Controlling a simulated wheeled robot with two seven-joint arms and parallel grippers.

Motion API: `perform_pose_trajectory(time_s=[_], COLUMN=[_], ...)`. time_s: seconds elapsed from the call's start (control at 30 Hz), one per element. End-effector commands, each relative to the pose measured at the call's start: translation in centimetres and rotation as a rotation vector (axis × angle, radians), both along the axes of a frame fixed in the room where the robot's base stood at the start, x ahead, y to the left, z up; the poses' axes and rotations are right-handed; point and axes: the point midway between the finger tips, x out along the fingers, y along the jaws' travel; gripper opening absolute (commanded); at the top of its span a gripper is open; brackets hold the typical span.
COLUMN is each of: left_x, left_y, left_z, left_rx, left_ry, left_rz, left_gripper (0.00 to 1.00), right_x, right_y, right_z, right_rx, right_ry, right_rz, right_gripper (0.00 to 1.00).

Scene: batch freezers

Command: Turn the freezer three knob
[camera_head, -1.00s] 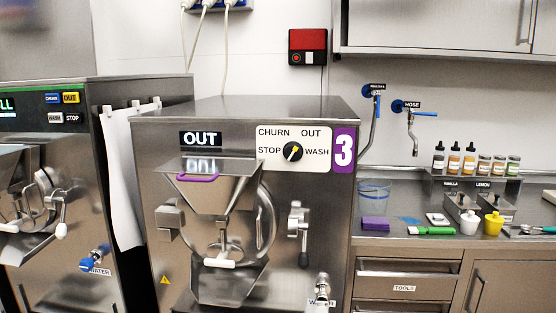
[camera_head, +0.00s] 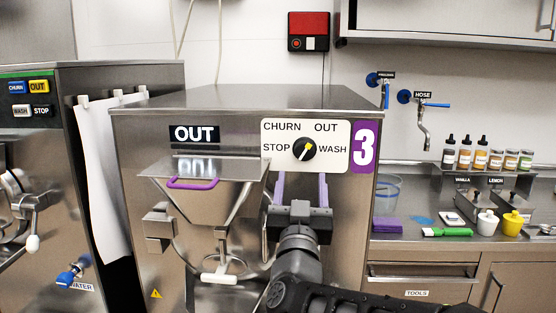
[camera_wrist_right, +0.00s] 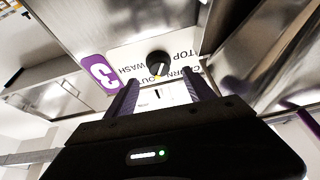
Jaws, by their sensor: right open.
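The pointer aims up and to the right, towards OUT. My right gripper (camera_head: 301,182) is open and empty, its two purple fingers pointing up just below the knob in the head view. In the right wrist view, the knob (camera_wrist_right: 158,64) lies beyond and between the fingertips (camera_wrist_right: 158,84), apart from them. My left gripper is not in view.
Freezer three's hopper (camera_head: 215,185) with a purple-edged handle is left of my right arm. Another freezer (camera_head: 40,160) stands at the left. A counter (camera_head: 440,240) with bottles, cups and a green-handled tool is at the right. Taps (camera_head: 422,125) are on the wall.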

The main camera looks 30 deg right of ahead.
Motion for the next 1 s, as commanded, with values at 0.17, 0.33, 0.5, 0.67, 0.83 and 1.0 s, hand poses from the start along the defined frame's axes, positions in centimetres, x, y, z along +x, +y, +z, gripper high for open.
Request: perform_pose_trajectory(time_s=[0.17,0.33,0.5,0.67,0.83,1.0], left_x=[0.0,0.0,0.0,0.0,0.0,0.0], left_y=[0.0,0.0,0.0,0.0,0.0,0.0], left_z=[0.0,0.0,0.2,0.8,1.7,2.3], left_rx=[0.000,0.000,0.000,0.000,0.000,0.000], left_ry=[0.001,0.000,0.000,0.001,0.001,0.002], left_rz=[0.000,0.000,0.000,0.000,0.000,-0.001], left_gripper=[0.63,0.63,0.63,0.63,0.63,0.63], right_x=[-0.1,0.0,0.3,1.6,3.6,5.2], right_y=[0.0,0.0,-0.2,-1.2,-2.7,-3.9], right_z=[0.1,0.1,0.2,0.9,2.1,2.8], right_rx=[-0.025,-0.023,-0.023,-0.020,-0.020,-0.021], right_ry=[0.013,0.013,0.014,0.015,0.014,0.014], right_rz=[-0.015,-0.012,-0.012,-0.012,-0.012,-0.010], right_gripper=[0.62,0.62,0.62,0.62,0.62,0.62])
